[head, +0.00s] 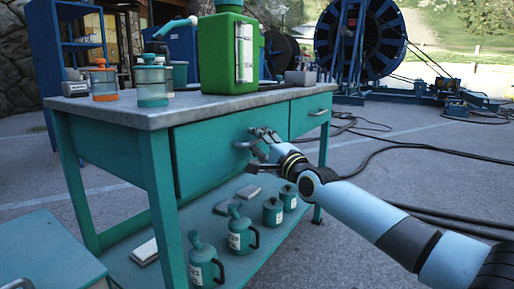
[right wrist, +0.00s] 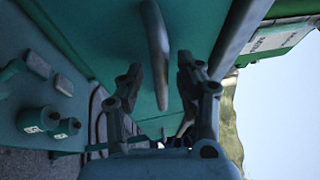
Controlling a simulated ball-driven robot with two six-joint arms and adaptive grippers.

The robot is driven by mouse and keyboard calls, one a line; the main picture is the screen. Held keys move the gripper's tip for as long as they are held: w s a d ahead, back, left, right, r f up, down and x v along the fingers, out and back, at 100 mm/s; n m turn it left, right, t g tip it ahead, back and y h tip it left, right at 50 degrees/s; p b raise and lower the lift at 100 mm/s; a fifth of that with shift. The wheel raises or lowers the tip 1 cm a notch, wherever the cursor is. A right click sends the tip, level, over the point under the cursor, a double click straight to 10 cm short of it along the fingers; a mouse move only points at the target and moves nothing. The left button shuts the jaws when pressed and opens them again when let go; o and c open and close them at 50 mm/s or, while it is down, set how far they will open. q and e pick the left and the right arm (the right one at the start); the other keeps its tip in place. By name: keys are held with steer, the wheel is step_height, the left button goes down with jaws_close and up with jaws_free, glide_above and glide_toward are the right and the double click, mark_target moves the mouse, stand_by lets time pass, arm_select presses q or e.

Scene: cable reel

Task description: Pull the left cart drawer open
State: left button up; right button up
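The teal cart (head: 160,115) with a grey top stands in front of me. Its left drawer (head: 205,155) has a teal front that looks shut. The left drawer's handle (head: 243,145) is a grey bar; in the right wrist view the handle (right wrist: 157,45) stands upright in the picture. My right gripper (head: 264,137) is in front of this drawer, close to the handle. In the right wrist view my right gripper (right wrist: 160,78) has its fingers apart, with the handle just beyond and between the fingertips. Contact is not visible. My left gripper is not in view.
The right drawer (head: 310,112) has its own handle. A green canister (head: 215,60) and jars (head: 151,82) stand on the cart top. The lower shelf holds several teal oil cans (head: 240,232). A teal box (head: 45,255) is at lower left. Cables (head: 400,150) lie on the ground.

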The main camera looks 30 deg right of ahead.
steer(key=shift+w+r, duration=0.1)
steer(key=shift+w, duration=0.15)
jaws_close()
stand_by(0.4)
